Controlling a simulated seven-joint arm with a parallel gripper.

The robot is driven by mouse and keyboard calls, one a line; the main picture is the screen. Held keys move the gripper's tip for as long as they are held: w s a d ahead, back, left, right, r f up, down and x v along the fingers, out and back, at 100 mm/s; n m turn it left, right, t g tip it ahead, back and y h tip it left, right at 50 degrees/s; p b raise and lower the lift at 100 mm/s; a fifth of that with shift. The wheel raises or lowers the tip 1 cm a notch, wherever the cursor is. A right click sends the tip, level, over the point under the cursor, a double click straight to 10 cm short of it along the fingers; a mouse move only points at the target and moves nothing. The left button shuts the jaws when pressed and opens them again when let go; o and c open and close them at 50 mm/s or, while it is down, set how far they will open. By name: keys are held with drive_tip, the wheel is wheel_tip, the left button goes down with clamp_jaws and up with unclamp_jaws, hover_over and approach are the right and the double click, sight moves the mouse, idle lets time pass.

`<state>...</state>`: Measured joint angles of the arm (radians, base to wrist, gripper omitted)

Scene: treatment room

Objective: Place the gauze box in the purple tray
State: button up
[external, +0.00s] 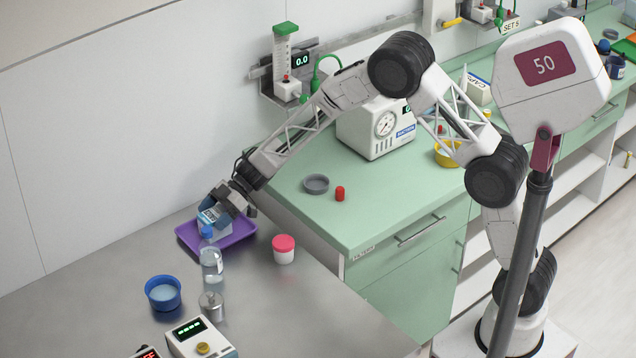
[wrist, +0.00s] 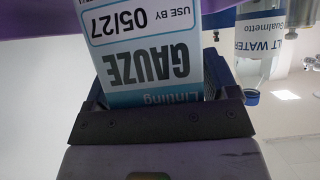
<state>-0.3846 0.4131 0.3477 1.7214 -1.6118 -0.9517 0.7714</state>
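The gauze box (external: 209,217), white and blue with a "GAUZE" label, is between the fingers of my gripper (external: 228,199). In the wrist view the box (wrist: 145,45) fills the gap, with a blue finger against each side, so my gripper (wrist: 160,90) looks shut on it. The purple tray (external: 238,234) is directly under the box and gripper in the external view. Its purple edge also shows at the top of the wrist view (wrist: 35,12). The box's underside is hidden, so I cannot tell whether it touches the tray floor.
A clear water bottle (external: 212,262) with a blue cap stands just in front of the tray. A pink-lidded jar (external: 284,249) is to the right, a blue bowl (external: 163,293) front left. The green counter (external: 300,222) rises behind the steel table (external: 300,310).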

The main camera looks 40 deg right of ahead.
drive_tip(key=shift+o, duration=0.6)
drive_tip(key=shift+r, duration=0.1)
drive_tip(key=shift+d+r, duration=0.1)
drive_tip(key=v, duration=1.1)
drive_tip(key=shift+d, duration=0.4)
drive_tip(key=shift+r, duration=0.15)
